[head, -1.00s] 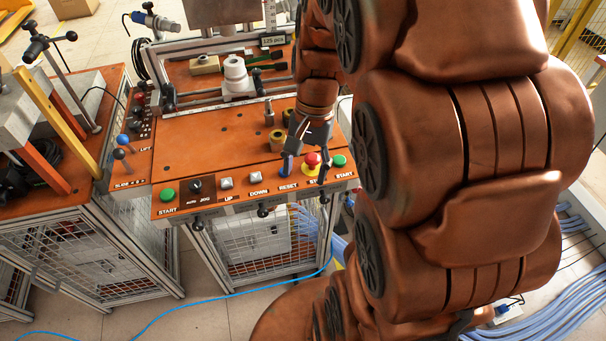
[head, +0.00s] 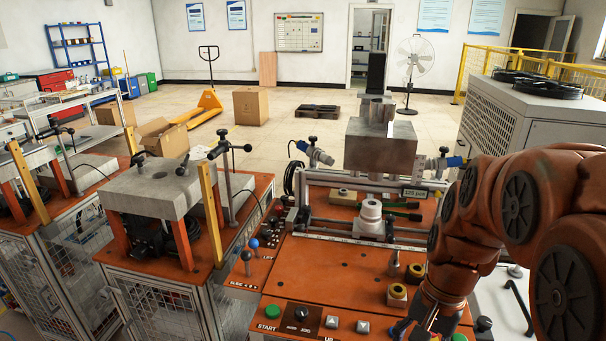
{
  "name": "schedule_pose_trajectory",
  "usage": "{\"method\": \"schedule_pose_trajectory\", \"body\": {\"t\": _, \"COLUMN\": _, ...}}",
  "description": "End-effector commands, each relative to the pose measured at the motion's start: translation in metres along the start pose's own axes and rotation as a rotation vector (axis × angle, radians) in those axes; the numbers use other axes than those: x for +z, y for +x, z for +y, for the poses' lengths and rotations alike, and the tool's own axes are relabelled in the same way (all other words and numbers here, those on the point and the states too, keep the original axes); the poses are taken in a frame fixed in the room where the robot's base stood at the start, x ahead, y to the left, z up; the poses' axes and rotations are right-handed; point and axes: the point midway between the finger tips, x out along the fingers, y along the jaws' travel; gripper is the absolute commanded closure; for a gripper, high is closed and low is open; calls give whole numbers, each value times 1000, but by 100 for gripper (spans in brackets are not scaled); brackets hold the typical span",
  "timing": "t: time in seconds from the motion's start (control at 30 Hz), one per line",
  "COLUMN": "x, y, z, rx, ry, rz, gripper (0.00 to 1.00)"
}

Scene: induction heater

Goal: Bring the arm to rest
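My arm (head: 482,220) comes in from the right edge of the head view and bends down over the front right of the orange induction heater bench (head: 340,270). My gripper (head: 421,332) hangs over the right part of the bench's front control panel, at the bottom edge of the view. Its fingers look spread apart with nothing between them, though the tips are partly cut off by the frame. The green START button (head: 272,311) and the grey UP and DOWN buttons (head: 347,324) lie left of the gripper. The panel area behind the gripper is partly hidden.
Brass rings (head: 397,295) sit on the bench close behind my gripper. A second bench (head: 165,250) is at left, a large grey unit (head: 520,115) at right.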

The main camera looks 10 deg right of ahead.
Motion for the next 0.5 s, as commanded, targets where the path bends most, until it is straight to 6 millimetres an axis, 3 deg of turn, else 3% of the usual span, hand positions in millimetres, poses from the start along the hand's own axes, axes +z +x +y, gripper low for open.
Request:
{"method": "schedule_pose_trajectory", "body": {"t": 0.3, "x": 75, "y": 13, "z": 14, "rx": 94, "ry": -409, "rz": 14, "gripper": 39}}
{"method": "schedule_pose_trajectory", "body": {"t": 0.5, "x": 107, "y": 23, "z": 32, "rx": 151, "ry": -650, "rz": 19, "gripper": 39}}
